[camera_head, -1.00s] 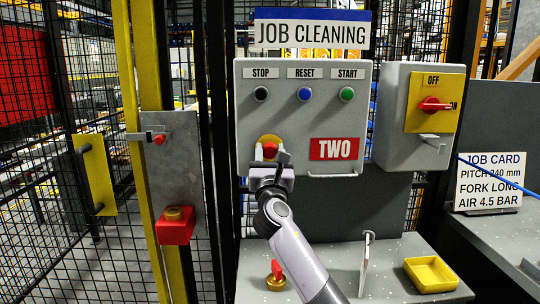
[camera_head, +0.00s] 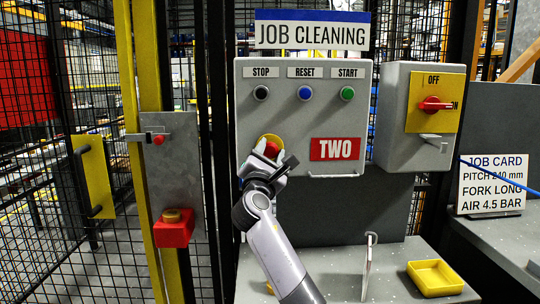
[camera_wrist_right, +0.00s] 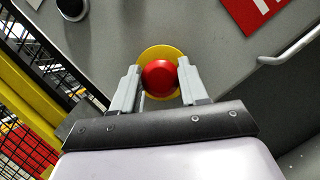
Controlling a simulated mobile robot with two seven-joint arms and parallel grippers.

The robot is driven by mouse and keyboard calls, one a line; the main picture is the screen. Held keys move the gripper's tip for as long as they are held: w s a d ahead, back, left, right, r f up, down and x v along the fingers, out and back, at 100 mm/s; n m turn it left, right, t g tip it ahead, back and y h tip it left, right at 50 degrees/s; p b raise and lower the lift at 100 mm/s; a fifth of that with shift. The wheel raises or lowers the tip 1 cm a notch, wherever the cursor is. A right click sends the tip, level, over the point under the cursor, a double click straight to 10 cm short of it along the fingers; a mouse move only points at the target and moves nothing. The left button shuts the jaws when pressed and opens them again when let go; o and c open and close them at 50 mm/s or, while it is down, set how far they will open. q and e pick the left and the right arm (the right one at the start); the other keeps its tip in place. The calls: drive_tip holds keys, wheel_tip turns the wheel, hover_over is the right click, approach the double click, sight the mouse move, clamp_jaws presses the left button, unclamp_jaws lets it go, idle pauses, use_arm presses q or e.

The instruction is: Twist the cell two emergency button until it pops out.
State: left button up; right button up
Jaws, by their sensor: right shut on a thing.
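The red emergency button (camera_head: 272,148) sits on a round yellow plate (camera_head: 262,139) at the lower left of the grey control box (camera_head: 248,105). The box bears a red sign (camera_head: 335,149) reading TWO. My right gripper (camera_head: 272,157) is at the button, its fingers on either side of the red head. In the right wrist view the button (camera_wrist_right: 160,77) lies between the two fingers of the gripper (camera_wrist_right: 161,85), and the view of the box is tilted. The fingers are shut on the button. My left gripper is not in view.
Black, blue and green buttons (camera_head: 305,93) line the box above. A grey box with a red rotary switch (camera_head: 434,104) is to the right. A mesh fence stands left.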

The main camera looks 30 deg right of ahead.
idle(0.4)
drive_tip(key=o, duration=1)
drive_tip(key=v, duration=0.7)
drive_tip(key=shift+a+b, duration=0.1)
drive_tip(key=shift+b, duration=0.2)
